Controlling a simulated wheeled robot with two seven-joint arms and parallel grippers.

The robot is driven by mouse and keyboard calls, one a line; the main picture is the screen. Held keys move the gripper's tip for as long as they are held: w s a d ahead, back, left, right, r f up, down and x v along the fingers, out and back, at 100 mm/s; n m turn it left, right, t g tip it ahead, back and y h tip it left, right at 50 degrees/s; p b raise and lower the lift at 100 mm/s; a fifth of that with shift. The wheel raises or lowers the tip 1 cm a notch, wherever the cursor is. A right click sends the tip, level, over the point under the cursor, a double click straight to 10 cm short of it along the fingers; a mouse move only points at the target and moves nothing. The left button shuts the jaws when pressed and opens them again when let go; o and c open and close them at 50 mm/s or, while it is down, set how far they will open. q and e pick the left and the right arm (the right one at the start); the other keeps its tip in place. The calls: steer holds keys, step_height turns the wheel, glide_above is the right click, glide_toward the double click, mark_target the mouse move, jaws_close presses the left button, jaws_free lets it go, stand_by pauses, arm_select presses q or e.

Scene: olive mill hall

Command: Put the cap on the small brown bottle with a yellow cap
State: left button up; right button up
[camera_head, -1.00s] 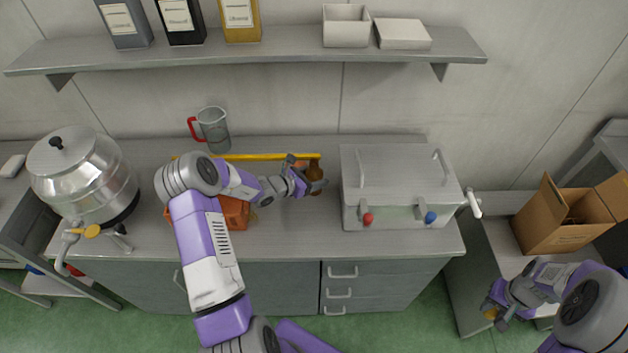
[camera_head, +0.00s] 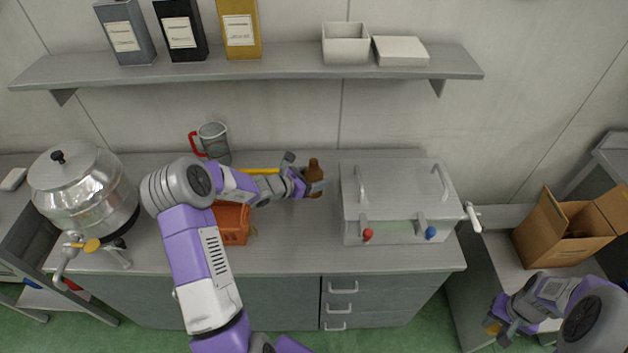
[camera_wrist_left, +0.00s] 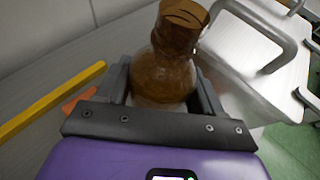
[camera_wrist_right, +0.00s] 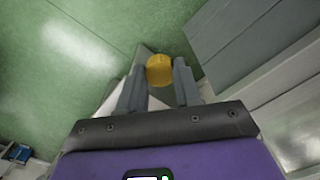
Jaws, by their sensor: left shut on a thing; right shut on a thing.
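The small brown bottle (camera_head: 314,170) is upright at the middle of the counter, left of the metal box. My left gripper (camera_head: 300,180) is shut on it. In the left wrist view the bottle (camera_wrist_left: 165,75) stands between the fingers, its neck pointing away and its top brown, with no yellow on it. My right gripper (camera_head: 497,322) is low at the right, in front of the counter. It is shut on the yellow cap (camera_wrist_right: 160,69), which sits between its fingertips in the right wrist view. The cap (camera_head: 493,329) is small in the head view.
A metal box with lid handles (camera_head: 400,190) stands right of the bottle. An orange bin (camera_head: 232,222) and yellow bar (camera_head: 262,171) lie left, partly behind my left arm. A measuring jug (camera_head: 213,140) and steel vat (camera_head: 85,190) stand further left. A cardboard box (camera_head: 560,235) is at right.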

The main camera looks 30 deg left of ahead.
arm_select(q)
steer(key=shift+r, duration=0.25)
stand_by(0.3)
steer(key=o, duration=0.7)
steer(key=shift+c, duration=0.2)
steer(key=c, duration=1)
steer(key=shift+o, duration=0.2)
